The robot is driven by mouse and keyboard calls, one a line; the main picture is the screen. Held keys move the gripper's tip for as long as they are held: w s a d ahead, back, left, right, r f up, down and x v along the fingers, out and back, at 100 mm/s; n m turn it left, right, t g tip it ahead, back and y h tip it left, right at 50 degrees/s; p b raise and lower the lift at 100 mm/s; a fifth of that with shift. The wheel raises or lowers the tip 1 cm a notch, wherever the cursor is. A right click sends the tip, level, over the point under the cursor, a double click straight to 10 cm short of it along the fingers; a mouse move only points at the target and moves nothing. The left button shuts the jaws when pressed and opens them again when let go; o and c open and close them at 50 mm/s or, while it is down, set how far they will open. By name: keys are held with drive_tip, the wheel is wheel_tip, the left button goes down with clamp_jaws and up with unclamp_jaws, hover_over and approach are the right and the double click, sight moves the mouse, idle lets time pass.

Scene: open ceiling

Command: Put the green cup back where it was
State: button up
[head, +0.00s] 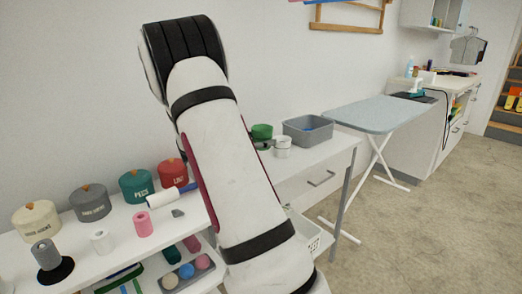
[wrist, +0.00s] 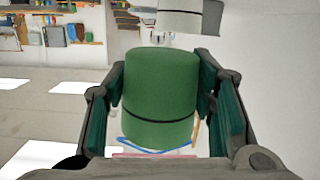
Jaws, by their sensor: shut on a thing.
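The green cup (wrist: 160,95) fills the middle of the wrist view, a plain green cylinder with a thin dark line around it. My gripper (wrist: 161,100) is shut on it, with one finger at each side. In the head view the green cup (head: 262,130) shows just right of my arm, near the white table's right part. My gripper is mostly hidden behind my arm there. Whether the cup touches the tabletop cannot be told.
A white cup (head: 282,147) stands close to the green one, with a grey bin (head: 308,131) behind it. Several lidded canisters, including a teal one (head: 137,186), and thread spools stand at the left. An ironing board (head: 380,113) is farther right.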

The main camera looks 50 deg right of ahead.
drive_tip(key=shift+s+d, duration=0.2)
drive_tip(key=shift+d, duration=0.05)
drive_tip(key=shift+f, duration=3.35)
drive_tip(key=shift+f+b, duration=0.7)
drive_tip(key=shift+b, duration=0.3)
